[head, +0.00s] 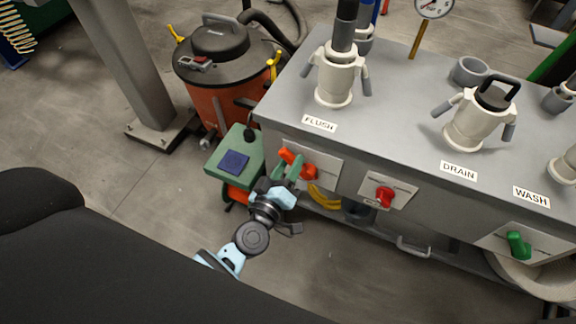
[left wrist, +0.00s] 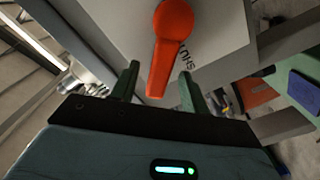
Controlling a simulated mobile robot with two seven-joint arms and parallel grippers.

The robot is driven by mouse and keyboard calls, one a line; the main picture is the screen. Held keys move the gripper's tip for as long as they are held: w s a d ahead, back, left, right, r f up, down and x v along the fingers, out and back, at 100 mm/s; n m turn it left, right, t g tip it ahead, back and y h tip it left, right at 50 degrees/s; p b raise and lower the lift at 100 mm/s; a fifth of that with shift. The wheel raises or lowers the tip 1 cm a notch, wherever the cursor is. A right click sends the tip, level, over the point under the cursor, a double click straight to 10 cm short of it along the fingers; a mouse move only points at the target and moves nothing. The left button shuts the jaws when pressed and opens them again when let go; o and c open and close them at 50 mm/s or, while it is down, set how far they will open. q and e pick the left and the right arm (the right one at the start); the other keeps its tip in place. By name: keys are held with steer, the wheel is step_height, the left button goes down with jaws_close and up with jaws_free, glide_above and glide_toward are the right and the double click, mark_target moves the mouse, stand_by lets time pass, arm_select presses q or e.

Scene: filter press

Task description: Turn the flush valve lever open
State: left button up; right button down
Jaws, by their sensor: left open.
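The flush valve lever (head: 297,162) is orange-red and sits on a pale plate on the bench's front face, below the FLUSH label (head: 319,123). In the left wrist view the lever (left wrist: 170,45) has a round hub, and its handle reaches down between my green fingers. Partly hidden dark lettering that looks like "SHUT" stands beside the handle. My left gripper (head: 287,170) is open at the lever; it also shows in the left wrist view (left wrist: 160,78), with one finger on each side of the handle. I cannot tell whether either finger touches it. My right gripper is out of view.
Pale couplings (head: 340,78) stand on the grey bench (head: 400,120). An orange vacuum (head: 220,85) and a green box (head: 236,160) stand left of the bench.

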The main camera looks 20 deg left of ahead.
arm_select(q)
steer(key=shift+c, duration=1.3)
jaws_close()
